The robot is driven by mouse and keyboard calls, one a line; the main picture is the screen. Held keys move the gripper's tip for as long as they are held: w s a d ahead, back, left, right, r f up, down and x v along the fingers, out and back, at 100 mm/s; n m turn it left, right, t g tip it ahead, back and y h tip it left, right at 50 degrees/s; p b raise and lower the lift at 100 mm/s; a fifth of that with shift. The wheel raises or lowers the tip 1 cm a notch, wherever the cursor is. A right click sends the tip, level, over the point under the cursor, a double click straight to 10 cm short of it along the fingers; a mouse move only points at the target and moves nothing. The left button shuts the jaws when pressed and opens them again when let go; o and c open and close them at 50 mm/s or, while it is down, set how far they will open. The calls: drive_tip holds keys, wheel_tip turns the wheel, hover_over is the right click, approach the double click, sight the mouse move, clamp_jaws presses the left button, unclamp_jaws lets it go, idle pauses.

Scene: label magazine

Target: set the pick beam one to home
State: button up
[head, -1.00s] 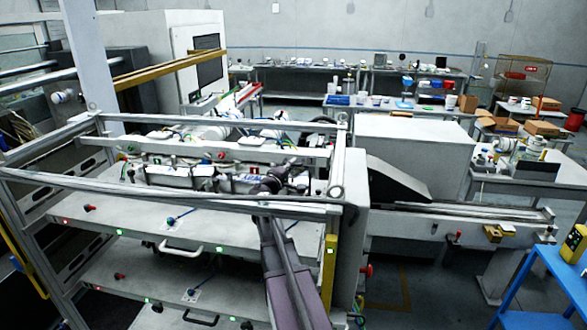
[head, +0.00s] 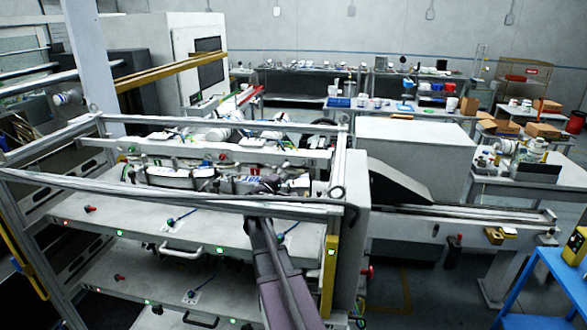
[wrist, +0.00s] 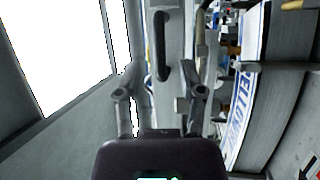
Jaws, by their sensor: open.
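In the wrist view my gripper (wrist: 160,95) is open, its two grey fingers apart. A dark upright handle (wrist: 161,46) stands ahead between the fingertips, on a pale grey beam (wrist: 172,85). I cannot tell that the fingers touch it. In the head view my gripper (head: 232,185) is low behind the front rail of the frame, partly hidden by it. A long pale beam (head: 225,152) with coloured buttons crosses the machine behind it. No readable label shows which beam is pick beam one.
A label with blue lettering (wrist: 240,105) is close on the right in the wrist view. Shelves with a white handle (head: 180,251) lie below. A conveyor (head: 460,212) extends to the right.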

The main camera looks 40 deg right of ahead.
sight(293, 166)
drive_tip(key=b+v, duration=0.1)
drive_tip(key=v, duration=0.9)
drive_tip(key=shift+d, duration=0.2)
drive_tip(key=p+x, duration=0.2)
drive_tip(key=x, duration=1.1)
drive_tip(key=shift+d, duration=0.3)
clamp_jaws()
